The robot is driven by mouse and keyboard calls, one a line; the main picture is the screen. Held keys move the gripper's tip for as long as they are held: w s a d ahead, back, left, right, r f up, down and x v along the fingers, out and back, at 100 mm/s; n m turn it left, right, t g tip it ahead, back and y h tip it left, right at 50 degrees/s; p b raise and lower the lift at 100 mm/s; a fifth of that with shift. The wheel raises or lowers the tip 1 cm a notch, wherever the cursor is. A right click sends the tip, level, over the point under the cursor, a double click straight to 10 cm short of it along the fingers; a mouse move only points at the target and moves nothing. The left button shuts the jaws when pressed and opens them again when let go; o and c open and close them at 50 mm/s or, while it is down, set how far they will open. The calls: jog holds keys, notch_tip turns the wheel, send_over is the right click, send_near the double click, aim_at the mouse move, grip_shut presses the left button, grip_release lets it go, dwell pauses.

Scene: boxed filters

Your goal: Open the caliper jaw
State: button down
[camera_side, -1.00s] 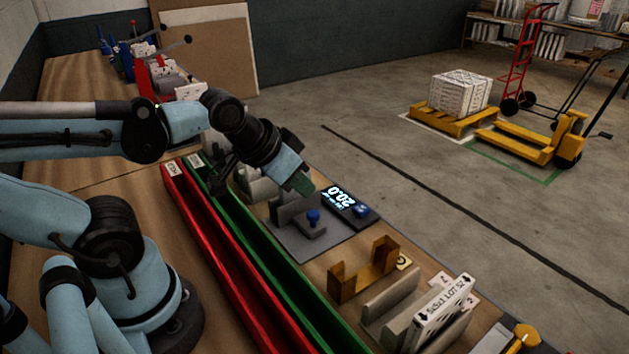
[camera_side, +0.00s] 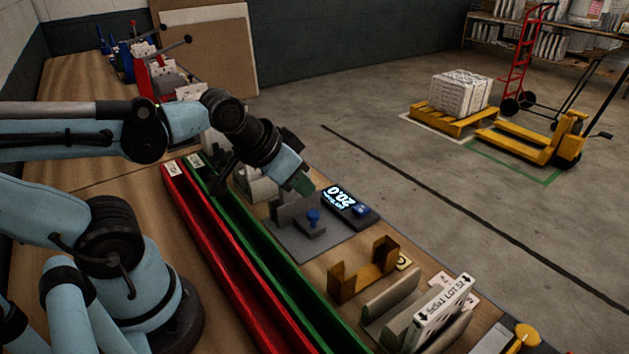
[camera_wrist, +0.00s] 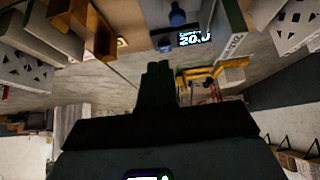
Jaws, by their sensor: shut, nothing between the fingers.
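The caliper stands on a grey plate (camera_side: 325,247). Its fixed-looking grey jaw (camera_side: 287,212) is at the plate's left, and a low grey slide with a blue knob (camera_side: 313,216) is beside it. A black display (camera_side: 350,204) with lit digits, seemingly 20.0, lies behind the knob. In the wrist view the knob (camera_wrist: 178,15) and display (camera_wrist: 196,38) are at the top. My gripper (camera_side: 301,184) is shut and empty, above and to the left of the knob, apart from it. The shut fingers (camera_wrist: 157,75) point towards the knob in the wrist view.
A long green bin (camera_side: 270,270) and a red bin (camera_side: 220,260) run along the left of the plate. A brown bracket (camera_side: 363,272) and a printed white box (camera_side: 443,312) in a grey holder stand in front.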

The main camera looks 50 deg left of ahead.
aim_at(313, 212)
jog(key=c, duration=1.8)
grip_release()
jog(key=o, duration=0.4)
jog(key=shift+w+a+r, duration=0.1)
jog(key=shift+w+r, duration=0.05)
jog(key=o, duration=0.3)
jog(key=shift+w+a+r+m+g, duration=0.15)
jog(key=shift+w+r+m+g, duration=0.1)
jog(key=shift+m+g, duration=0.35)
jog(key=shift+o, duration=1.3)
jog(key=w+m+g, duration=0.1)
jog(key=a+m+g, duration=0.1)
jog(key=m, duration=0.1)
jog(key=w+r+m+g, duration=0.1)
jog(key=m, duration=0.1)
jog(key=shift+w+a+r+g, duration=0.1)
jog(key=shift+w+a+g, duration=0.25)
jog(key=shift+a+g, duration=0.05)
jog(key=f+m, duration=0.1)
jog(key=f, duration=0.3)
jog(key=w+f+m+g, duration=0.1)
jog(key=f, duration=0.3)
jog(key=a+f+g, duration=0.1)
jog(key=f, duration=0.3)
jog(key=shift+w+m, duration=0.25)
jog(key=shift+m, duration=0.15)
jog(key=shift+c, duration=0.5)
grip_shut()
